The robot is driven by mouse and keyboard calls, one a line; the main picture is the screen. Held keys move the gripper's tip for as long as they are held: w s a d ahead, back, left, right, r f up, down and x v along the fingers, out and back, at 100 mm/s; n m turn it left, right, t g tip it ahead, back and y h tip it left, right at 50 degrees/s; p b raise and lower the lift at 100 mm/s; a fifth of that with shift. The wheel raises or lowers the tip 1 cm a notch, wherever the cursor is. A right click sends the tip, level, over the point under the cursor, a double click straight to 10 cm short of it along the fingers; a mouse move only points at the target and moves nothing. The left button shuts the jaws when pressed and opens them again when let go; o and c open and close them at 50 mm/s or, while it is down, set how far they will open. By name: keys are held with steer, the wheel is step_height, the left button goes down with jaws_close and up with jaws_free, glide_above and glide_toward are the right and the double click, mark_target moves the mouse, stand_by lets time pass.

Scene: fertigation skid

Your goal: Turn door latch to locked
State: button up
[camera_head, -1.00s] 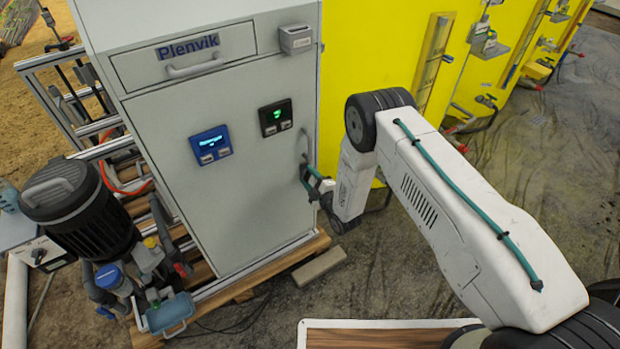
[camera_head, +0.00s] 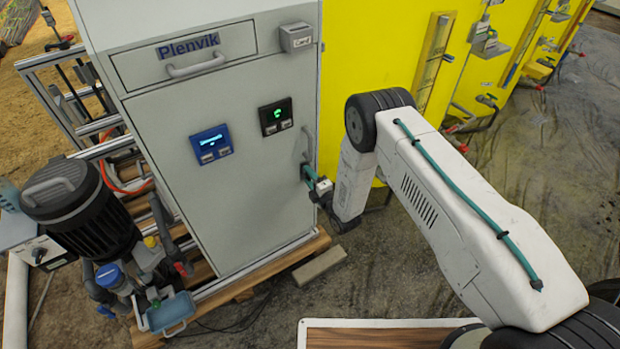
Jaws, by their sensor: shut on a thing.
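A tall grey cabinet labelled Plenvik stands left of centre, and its door (camera_head: 235,215) looks closed. A vertical handle (camera_head: 305,145) sits near the door's right edge. My gripper (camera_head: 309,175) is at the door's right edge, just below that handle. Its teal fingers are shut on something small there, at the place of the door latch. The latch itself is hidden by the fingers, so I cannot tell its angle.
A drawer (camera_head: 190,55) and a small grey box (camera_head: 296,38) are above the door. Two small display units, one blue (camera_head: 211,144) and one black (camera_head: 276,117), sit on it. A black motor pump (camera_head: 78,205) stands left. Yellow tanks (camera_head: 370,45) stand behind.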

steer(key=o, duration=1)
steer(key=v, duration=0.7)
steer(key=shift+s+d, duration=0.25)
steer(key=shift+s, duration=0.1)
